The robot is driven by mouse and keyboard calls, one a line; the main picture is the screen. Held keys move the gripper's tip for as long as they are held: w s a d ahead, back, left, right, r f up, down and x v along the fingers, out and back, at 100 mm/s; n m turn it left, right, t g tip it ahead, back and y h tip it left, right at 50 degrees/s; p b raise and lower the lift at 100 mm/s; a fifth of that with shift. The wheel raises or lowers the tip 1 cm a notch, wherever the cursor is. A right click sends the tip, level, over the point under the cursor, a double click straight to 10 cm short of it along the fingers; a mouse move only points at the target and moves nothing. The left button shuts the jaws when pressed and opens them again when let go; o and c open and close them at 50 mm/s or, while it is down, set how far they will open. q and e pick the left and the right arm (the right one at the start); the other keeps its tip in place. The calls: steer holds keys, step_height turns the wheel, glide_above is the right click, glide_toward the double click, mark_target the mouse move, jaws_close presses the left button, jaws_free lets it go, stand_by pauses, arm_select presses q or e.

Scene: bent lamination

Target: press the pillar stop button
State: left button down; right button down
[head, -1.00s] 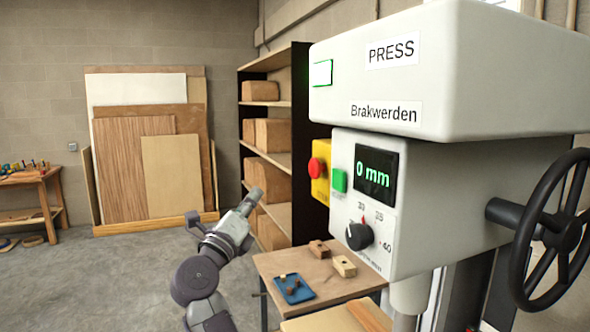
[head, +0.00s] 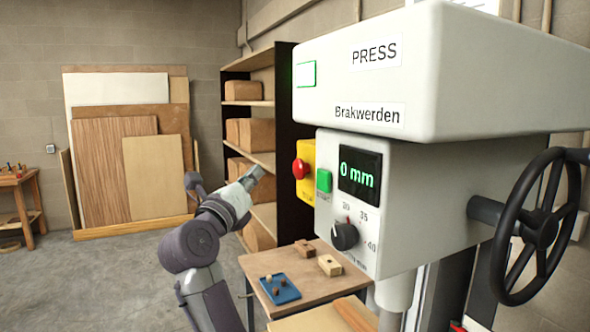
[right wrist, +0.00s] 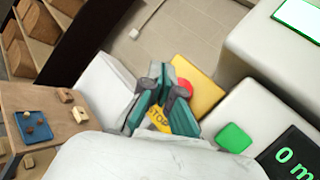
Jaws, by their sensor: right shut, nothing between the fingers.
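The red stop button (head: 300,169) sits on a yellow box (head: 309,160) at the left side of the press head. My right gripper (head: 257,172) is shut and empty, left of the button at about its height, with a visible gap in the head view. In the right wrist view the shut fingers (right wrist: 163,84) show in front of the yellow box (right wrist: 204,80), which bears a "STOP" label. They partly cover the red button (right wrist: 187,88), and I cannot tell the depth between them. My left gripper is not in view.
A green button (head: 324,181), a "0 mm" display (head: 360,174) and a black dial (head: 344,236) lie right of the box on the press. A wooden table (head: 258,264) with a blue tray (head: 292,295) stands below. A shelf (head: 265,160) stands behind.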

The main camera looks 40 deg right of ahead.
mark_target(293, 165)
steer(key=shift+s+d+p, duration=0.1)
steer(key=shift+s+d, duration=0.15)
steer(key=shift+d, duration=0.7)
steer(key=shift+s+d+p, duration=0.1)
steer(key=shift+s+d, duration=0.1)
steer(key=shift+d, duration=0.75)
steer(key=shift+s+d+p, duration=0.1)
steer(key=shift+s+d, duration=0.15)
steer(key=shift+d, duration=0.7)
steer(key=shift+d, duration=0.15)
steer(key=shift+s+d, duration=0.1)
steer(key=shift+d, duration=0.15)
steer(key=shift+s+d+p, duration=0.15)
steer(key=shift+d+p, duration=0.15)
steer(key=shift+d, duration=0.25)
steer(key=shift+a, duration=0.1)
steer(key=shift+w+a, duration=0.25)
steer(key=shift+a, duration=0.6)
